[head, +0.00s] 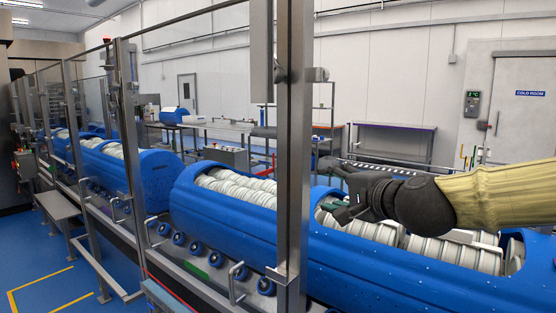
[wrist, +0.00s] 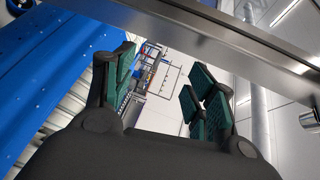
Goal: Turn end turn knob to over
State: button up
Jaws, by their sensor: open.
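My gripper (head: 338,191) reaches in from the right in the head view, over the near blue tub carrier (head: 420,272). In the wrist view my gripper (wrist: 160,82) has its green-padded fingers spread, with nothing between them. I cannot make out for sure which part is the end turn knob. A similar metal cylinder (wrist: 311,119) shows at the right edge of the wrist view, outside the fingers. Whether either is the knob, I cannot tell.
A steel guard post (head: 293,150) stands just left of my gripper. A steel bar (wrist: 220,32) crosses the top of the wrist view. More blue carriers (head: 225,205) with white rolls run away to the left. A control box (head: 23,163) hangs at far left.

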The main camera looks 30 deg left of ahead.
aim_at(278, 74)
jog(key=s+r+y+b, duration=0.1)
jog(key=s+r, duration=0.2)
jog(key=r, duration=0.4)
jog(key=s+a+r+y, duration=0.15)
jog(key=s+r, duration=0.25)
jog(key=r, duration=0.4)
jog(key=s+r+y+b, duration=0.1)
jog(key=s+r+y, duration=0.15)
jog(key=r, duration=0.45)
jog(key=shift+n+h, duration=0.3)
jog(key=shift+h, duration=0.2)
jog(key=x, duration=0.3)
jog(key=p+x, duration=0.1)
jog(key=x, duration=0.2)
jog(key=p+x, duration=0.1)
jog(key=x, duration=0.3)
jog(key=shift+s+a, duration=0.25)
jog(key=c, duration=1)
